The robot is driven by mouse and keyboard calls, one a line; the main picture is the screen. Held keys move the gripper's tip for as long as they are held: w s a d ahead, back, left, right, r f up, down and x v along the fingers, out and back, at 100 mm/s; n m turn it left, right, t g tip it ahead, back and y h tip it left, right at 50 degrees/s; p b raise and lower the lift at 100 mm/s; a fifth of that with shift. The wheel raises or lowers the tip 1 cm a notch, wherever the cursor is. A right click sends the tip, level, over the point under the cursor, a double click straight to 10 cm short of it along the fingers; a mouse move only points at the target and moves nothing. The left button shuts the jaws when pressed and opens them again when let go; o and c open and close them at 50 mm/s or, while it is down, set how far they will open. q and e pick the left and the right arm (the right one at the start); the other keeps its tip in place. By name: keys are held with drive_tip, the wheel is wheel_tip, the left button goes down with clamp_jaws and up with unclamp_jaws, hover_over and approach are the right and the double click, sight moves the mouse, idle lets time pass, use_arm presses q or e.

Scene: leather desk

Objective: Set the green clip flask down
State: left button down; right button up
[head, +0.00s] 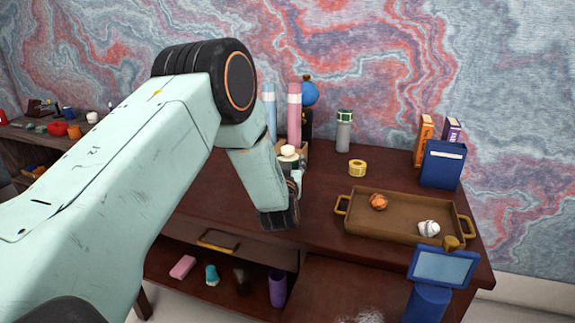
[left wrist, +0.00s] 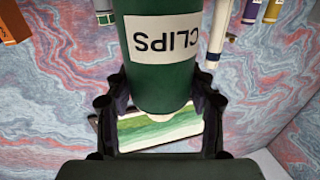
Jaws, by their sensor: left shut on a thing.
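The green clip flask (left wrist: 160,60) fills the middle of the left wrist view, with its white CLIPS label upside down there. My left gripper (left wrist: 160,110) is shut on it, with one dark finger on each side. In the head view the flask (head: 289,160) shows only in part, with a pale cap on top, behind my left wrist. My left gripper (head: 296,182) is mostly hidden there by my own arm. The flask is over the dark desk (head: 330,215); I cannot tell whether its base touches the top. My right gripper is not in view.
A brown tray (head: 395,222) with an orange ball (head: 378,202) and a white object (head: 428,228) is at the right. A yellow tape roll (head: 357,167), a grey jar (head: 344,132) and a blue box (head: 442,165) stand behind. Pink (head: 294,115) and blue tubes rise behind the flask.

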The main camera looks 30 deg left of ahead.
use_arm(q)
drive_tip(key=shift+w+a+f, duration=0.3)
drive_tip(key=shift+a+f, duration=0.15)
drive_tip(key=shift+a, duration=0.05)
drive_tip(key=c, duration=0.9)
unclamp_jaws()
drive_tip(key=shift+f, duration=0.15)
drive_tip(key=o, duration=0.4)
drive_tip(key=shift+s+d+r, duration=0.2)
drive_tip(key=shift+d+r, duration=0.15)
drive_tip(key=shift+r, duration=0.05)
drive_tip(key=shift+o, duration=0.2)
drive_tip(key=p+v, duration=0.1)
drive_tip(key=v, duration=1)
drive_tip(key=shift+s+f, duration=0.15)
drive_tip(key=shift+s, duration=0.2)
drive_tip(key=shift+d, duration=0.1)
